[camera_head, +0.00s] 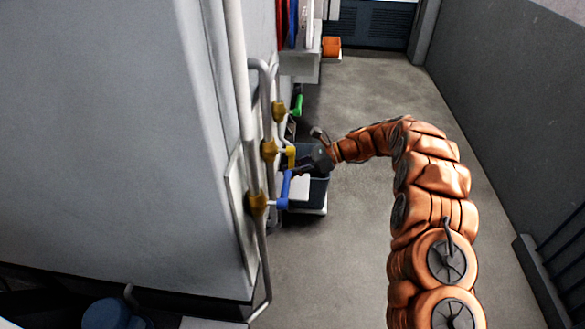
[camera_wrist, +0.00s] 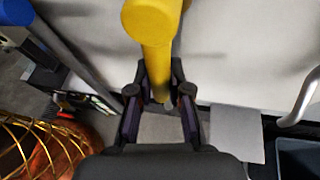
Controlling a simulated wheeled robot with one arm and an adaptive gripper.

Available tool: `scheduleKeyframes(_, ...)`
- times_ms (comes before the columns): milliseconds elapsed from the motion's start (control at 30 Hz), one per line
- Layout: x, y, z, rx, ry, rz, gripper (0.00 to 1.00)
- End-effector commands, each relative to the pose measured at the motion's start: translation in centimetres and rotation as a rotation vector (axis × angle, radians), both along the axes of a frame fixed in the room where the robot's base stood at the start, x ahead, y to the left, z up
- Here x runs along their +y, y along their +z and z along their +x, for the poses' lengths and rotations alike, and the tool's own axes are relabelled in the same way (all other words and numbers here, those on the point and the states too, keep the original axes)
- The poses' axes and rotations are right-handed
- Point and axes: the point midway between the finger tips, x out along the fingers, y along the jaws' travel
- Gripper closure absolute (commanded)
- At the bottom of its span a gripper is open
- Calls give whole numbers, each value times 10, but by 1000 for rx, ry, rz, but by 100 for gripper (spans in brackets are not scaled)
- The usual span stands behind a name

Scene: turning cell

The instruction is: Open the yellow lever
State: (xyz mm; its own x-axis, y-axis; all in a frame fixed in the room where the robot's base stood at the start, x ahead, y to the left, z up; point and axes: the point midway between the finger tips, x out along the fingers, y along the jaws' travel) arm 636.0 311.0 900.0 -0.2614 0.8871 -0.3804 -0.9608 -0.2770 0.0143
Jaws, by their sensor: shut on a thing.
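The yellow lever (camera_head: 291,155) sits on the middle brass valve of a pipe on the left wall. Its handle hangs down in the head view. In the wrist view the yellow lever (camera_wrist: 152,30) is large at top centre, and its lower end runs down between the fingers. My gripper (camera_wrist: 158,66) is shut on this lever, one finger on each side. In the head view my gripper (camera_head: 300,168) reaches in from the right, and its fingertips are partly hidden near the levers.
A green lever (camera_head: 297,105) is beyond and a blue lever (camera_head: 285,188) nearer, on the same pipe (camera_head: 265,230). An orange object (camera_head: 331,46) lies further back.

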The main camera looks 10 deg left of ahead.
Motion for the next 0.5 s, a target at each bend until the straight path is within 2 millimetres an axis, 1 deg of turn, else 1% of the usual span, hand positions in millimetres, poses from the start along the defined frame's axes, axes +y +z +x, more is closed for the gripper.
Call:
scheduleKeyframes(100, 0, 0, -1, 3, 3, 0, 100)
scheduleKeyframes(133, 0, 0, -1, 3, 3, 0, 79)
scheduleKeyframes(333, 0, 0, -1, 2, 2, 0, 58)
scheduleKeyframes(367, 0, 0, -1, 2, 1, 1, 56)
scheduleKeyframes(500, 0, 0, -1, 1, 2, 1, 56)
